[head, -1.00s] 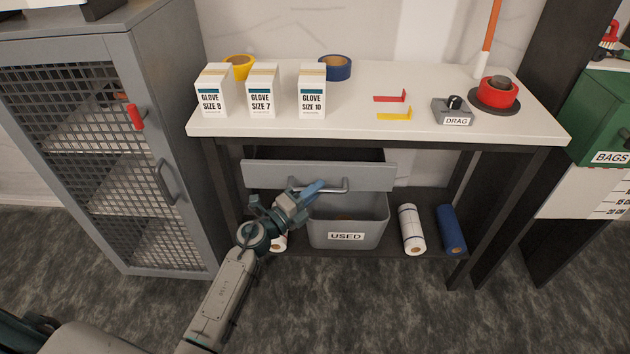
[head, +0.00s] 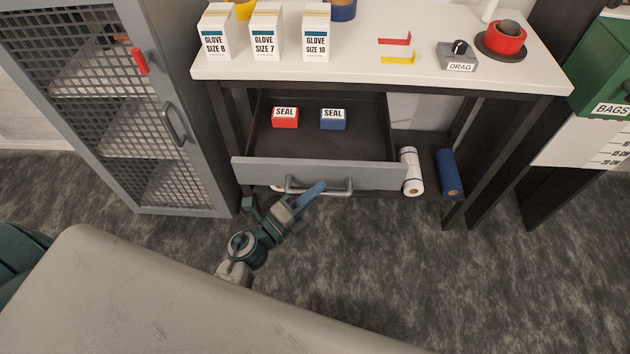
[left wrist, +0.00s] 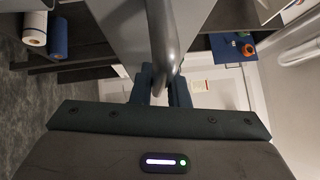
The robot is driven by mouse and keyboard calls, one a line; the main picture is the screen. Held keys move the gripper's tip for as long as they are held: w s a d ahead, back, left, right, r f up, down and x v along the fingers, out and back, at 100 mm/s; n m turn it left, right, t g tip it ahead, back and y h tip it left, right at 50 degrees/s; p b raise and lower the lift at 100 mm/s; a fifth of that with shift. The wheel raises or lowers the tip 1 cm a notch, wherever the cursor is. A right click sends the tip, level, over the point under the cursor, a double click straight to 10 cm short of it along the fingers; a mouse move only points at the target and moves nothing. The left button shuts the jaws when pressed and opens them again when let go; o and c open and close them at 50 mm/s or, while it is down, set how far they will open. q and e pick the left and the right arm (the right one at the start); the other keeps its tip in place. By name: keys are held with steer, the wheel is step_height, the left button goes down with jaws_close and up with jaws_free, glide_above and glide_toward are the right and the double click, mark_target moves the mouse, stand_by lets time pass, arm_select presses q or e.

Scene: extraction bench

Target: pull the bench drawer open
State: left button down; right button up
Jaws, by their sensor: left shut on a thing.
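The bench drawer (head: 320,172) stands well out from under the white bench top, its dark inside in plain view. A red SEAL block (head: 285,118) and a blue SEAL block (head: 333,119) lie in it. In the left wrist view the grey handle (left wrist: 163,45) runs down between the two dark fingers (left wrist: 162,88). My right gripper is not in view.
A mesh cabinet (head: 120,110) is at the left. White (head: 411,172) and blue (head: 449,173) rolls lie on the lower shelf. Open floor lies in front.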

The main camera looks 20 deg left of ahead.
arm_select(q)
steer(key=shift+s, duration=0.1)
steer(key=c, duration=1.4)
jaws_free()
